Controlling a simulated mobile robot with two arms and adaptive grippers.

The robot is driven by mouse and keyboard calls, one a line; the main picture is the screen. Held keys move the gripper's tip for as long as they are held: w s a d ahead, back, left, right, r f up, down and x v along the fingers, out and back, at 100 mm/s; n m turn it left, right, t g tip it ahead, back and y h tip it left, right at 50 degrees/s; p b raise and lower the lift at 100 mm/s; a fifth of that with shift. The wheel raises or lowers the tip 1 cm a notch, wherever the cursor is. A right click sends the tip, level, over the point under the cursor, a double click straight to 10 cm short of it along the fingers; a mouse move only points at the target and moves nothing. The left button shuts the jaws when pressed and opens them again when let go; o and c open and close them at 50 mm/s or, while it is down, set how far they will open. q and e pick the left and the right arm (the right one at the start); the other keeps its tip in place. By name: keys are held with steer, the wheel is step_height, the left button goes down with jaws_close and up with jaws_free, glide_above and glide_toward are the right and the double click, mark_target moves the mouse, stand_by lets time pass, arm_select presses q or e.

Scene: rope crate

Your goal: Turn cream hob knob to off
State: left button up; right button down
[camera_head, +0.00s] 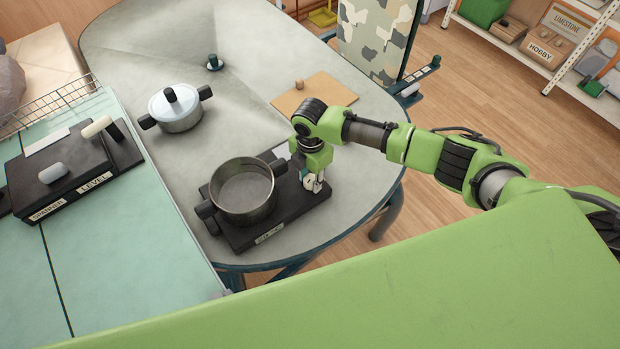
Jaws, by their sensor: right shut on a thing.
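The black hob (290,210) sits on the grey table near its front edge, with a label on its front side. An open metal pot (243,191) with dark handles stands on it and looks empty. My right gripper (314,184) points down at the right end of the hob, beside the pot. It is shut on the cream hob knob there, which is mostly hidden by the fingers; its turn angle cannot be read. My left gripper is not in view.
A lidded pot (177,110) stands farther back on the table (255,55). A tan board (314,96) with a small knob lies behind my right gripper. A dark labelled box (75,178) with pale handles sits on the mint surface (120,245) at left.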

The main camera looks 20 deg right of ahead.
mark_target(311, 179)
steer(key=c, duration=1.7)
jaws_free()
steer(key=shift+s+f, duration=0.3)
steer(key=shift+w+r, duration=0.1)
steer(key=shift+w+r+p, duration=0.1)
steer(key=shift+r+p, duration=0.4)
steer(key=shift+r, duration=0.05)
step_height(311, 179, up, 4)
steer(key=p, duration=0.4)
steer(key=shift+r, duration=0.1)
